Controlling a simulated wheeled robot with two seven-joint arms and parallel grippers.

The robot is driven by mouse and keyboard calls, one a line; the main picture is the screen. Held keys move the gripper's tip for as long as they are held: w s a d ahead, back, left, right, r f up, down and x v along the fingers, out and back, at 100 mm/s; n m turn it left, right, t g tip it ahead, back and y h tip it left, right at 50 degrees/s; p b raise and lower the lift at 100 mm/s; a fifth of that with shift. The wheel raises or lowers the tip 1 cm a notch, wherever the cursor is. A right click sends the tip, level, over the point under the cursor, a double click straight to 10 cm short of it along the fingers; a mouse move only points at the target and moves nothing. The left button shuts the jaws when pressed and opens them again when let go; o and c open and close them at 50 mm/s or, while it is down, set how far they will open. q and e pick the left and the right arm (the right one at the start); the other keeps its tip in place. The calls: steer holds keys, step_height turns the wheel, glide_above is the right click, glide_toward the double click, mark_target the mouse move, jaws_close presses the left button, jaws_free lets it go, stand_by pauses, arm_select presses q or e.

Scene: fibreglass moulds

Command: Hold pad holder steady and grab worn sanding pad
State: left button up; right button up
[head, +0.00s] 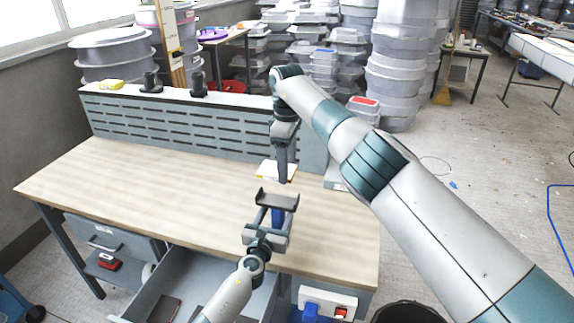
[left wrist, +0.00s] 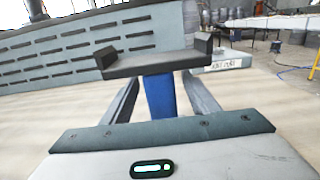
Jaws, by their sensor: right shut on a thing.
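The pad holder is a dark plate (head: 277,201) with raised ends on a blue handle (head: 278,217). In the left wrist view its bare plate (left wrist: 152,65) faces away, the blue handle (left wrist: 160,97) below it. My left gripper (head: 264,222) has its two fingers on either side of the handle, with narrow gaps showing; it looks open around it. My right gripper (head: 283,180) points down above the bench beyond the holder, shut. A flat cream-yellow piece, seemingly the worn sanding pad (head: 265,170), shows at its fingertips, partly hidden by the fingers.
The wooden bench top (head: 130,185) is largely clear on the left. A slotted back panel (head: 190,130) runs behind it, with a yellow item (head: 111,85) and dark knobs on top. A labelled box (left wrist: 231,62) stands at the right. A drawer (head: 180,285) hangs open below.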

arm_select(q)
steer(key=shift+s, duration=0.2)
steer(key=v, duration=1.1)
steer(key=shift+s+a, duration=0.15)
steer(key=shift+s, duration=0.1)
